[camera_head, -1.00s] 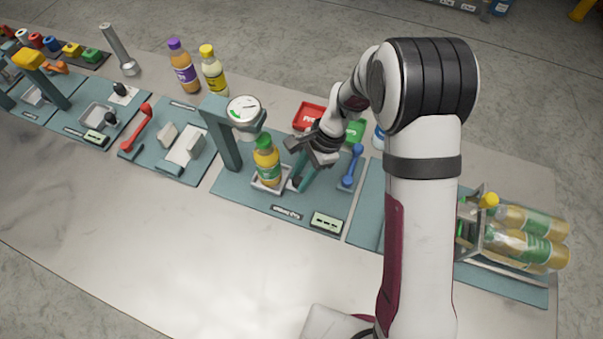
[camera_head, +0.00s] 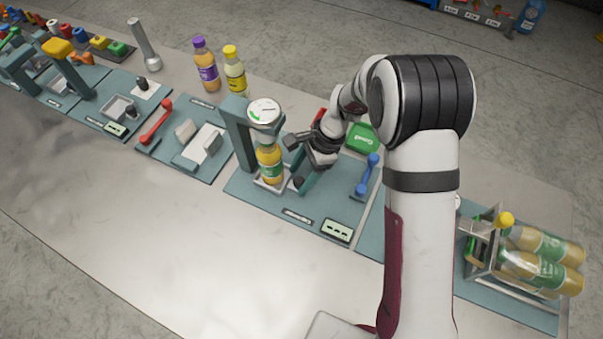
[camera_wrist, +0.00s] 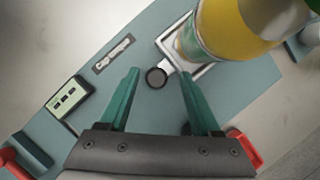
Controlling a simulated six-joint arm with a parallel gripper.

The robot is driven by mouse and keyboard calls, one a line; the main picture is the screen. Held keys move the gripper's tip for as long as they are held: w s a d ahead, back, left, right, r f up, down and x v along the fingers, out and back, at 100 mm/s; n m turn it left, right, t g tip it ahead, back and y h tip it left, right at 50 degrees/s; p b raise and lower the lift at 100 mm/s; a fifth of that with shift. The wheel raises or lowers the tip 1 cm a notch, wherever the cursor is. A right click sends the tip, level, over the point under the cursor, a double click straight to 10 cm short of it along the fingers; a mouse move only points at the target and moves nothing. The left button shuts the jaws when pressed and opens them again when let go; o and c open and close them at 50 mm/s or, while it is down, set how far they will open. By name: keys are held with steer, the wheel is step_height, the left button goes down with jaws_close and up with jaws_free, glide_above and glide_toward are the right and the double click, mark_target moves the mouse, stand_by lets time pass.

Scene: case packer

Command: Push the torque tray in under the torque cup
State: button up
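The torque tray is a shallow metal tray (camera_head: 262,185) with an orange-juice bottle (camera_head: 270,163) standing upright in it. The tray also shows in the wrist view (camera_wrist: 170,42), with a black knob (camera_wrist: 156,77) on its near side. The torque cup (camera_head: 265,114), with a round white dial on top, hangs from a green-grey post (camera_head: 239,135). The bottle's top is hidden under the cup; I cannot tell whether they touch. My gripper (camera_head: 302,185) is at the tray's right side. In the wrist view its green fingers (camera_wrist: 159,72) are apart, one either side of the knob, with gaps visible.
A green bin (camera_head: 362,138) is behind my gripper. Two bottles (camera_head: 206,65) stand at the back. A rack of bottles (camera_head: 540,247) lies to the right. The front table is clear.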

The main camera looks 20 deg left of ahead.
steer(key=shift+d+r, duration=0.1)
steer(key=v, duration=1.5)
steer(key=shift+r, duration=0.3)
steer(key=shift+d, duration=0.1)
steer(key=s+d+r+n+t, duration=0.1)
steer(key=s+d+r, duration=0.2)
steer(key=s+d, duration=0.35)
steer(key=s+d+r+n+t, duration=0.1)
steer(key=s+d+r, duration=0.3)
steer(key=s+d, duration=0.3)
steer(key=s+d+f+n+t+h, duration=0.1)
steer(key=s+d+f, duration=0.2)
steer(key=s+d, duration=0.2)
steer(key=s, duration=0.3)
steer(key=shift+s+d, duration=0.15)
steer(key=shift+s, duration=0.1)
